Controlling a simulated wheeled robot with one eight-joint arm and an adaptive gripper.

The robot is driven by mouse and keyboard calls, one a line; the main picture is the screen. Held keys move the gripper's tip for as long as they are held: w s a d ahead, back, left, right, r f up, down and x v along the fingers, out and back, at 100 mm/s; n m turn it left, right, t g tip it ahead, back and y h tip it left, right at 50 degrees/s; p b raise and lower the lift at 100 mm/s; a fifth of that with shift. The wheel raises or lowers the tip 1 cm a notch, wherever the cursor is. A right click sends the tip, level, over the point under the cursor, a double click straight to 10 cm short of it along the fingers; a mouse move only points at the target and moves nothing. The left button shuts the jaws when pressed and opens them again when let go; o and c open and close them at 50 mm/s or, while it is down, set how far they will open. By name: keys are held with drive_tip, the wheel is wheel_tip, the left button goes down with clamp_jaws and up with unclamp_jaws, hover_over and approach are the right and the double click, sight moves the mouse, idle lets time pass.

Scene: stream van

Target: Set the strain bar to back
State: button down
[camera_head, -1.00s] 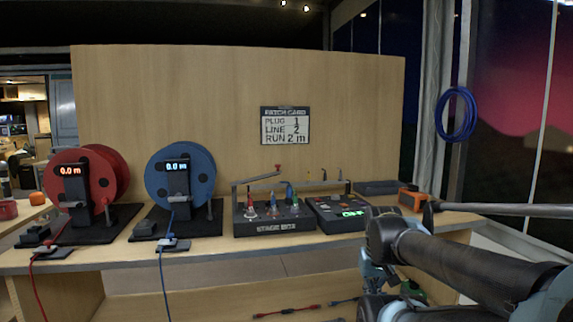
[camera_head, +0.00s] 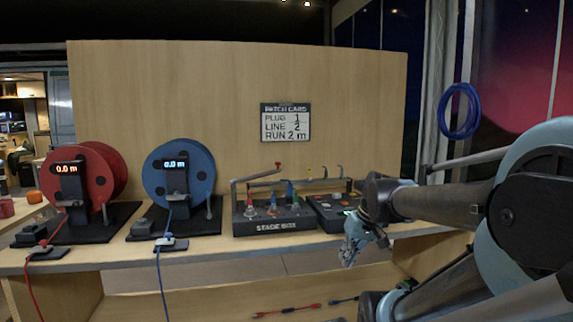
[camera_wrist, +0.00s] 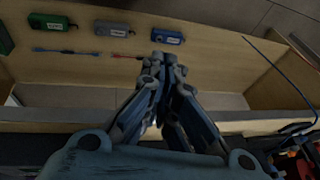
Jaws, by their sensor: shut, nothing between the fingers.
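The stage box (camera_head: 272,218) stands on the bench with several coloured plugs in its top. A grey bar (camera_head: 252,179) with a red knob (camera_head: 278,165) runs above it; I take this as the strain bar. It rises toward the knob, and its exact setting is hard to tell. My gripper (camera_head: 350,252) hangs in front of the bench edge, right of and below the stage box, apart from the bar. In the wrist view my gripper (camera_wrist: 166,60) is shut and empty, pointing toward the lower shelf.
A red reel (camera_head: 88,185) and a blue reel (camera_head: 180,175) stand at left. A control box (camera_head: 328,208) sits right of the stage box, partly behind my arm. The lower shelf (camera_wrist: 215,65) holds a green box (camera_wrist: 52,22), a grey box (camera_wrist: 112,29), a blue box (camera_wrist: 168,34) and cables.

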drive_tip(key=w+a+r+n+t+y, duration=0.1)
drive_tip(key=w+a+r+n+y, duration=0.2)
drive_tip(key=w+r, duration=0.4)
drive_tip(key=w+a+r+n+t+y, duration=0.2)
drive_tip(key=w+r, duration=0.6)
drive_tip(key=w, duration=1.1)
drive_tip(key=w+a+r+n+t+y, duration=0.1)
drive_tip(key=w+a+r+n+y, duration=0.3)
drive_tip(key=w, duration=0.9)
wheel_tip(320, 180, up, 3)
drive_tip(key=shift+r+t+y, duration=0.15)
drive_tip(key=shift+t+y, duration=0.15)
drive_tip(key=shift+y, duration=0.8)
drive_tip(key=shift+a, duration=0.15)
drive_tip(key=x, duration=1.4)
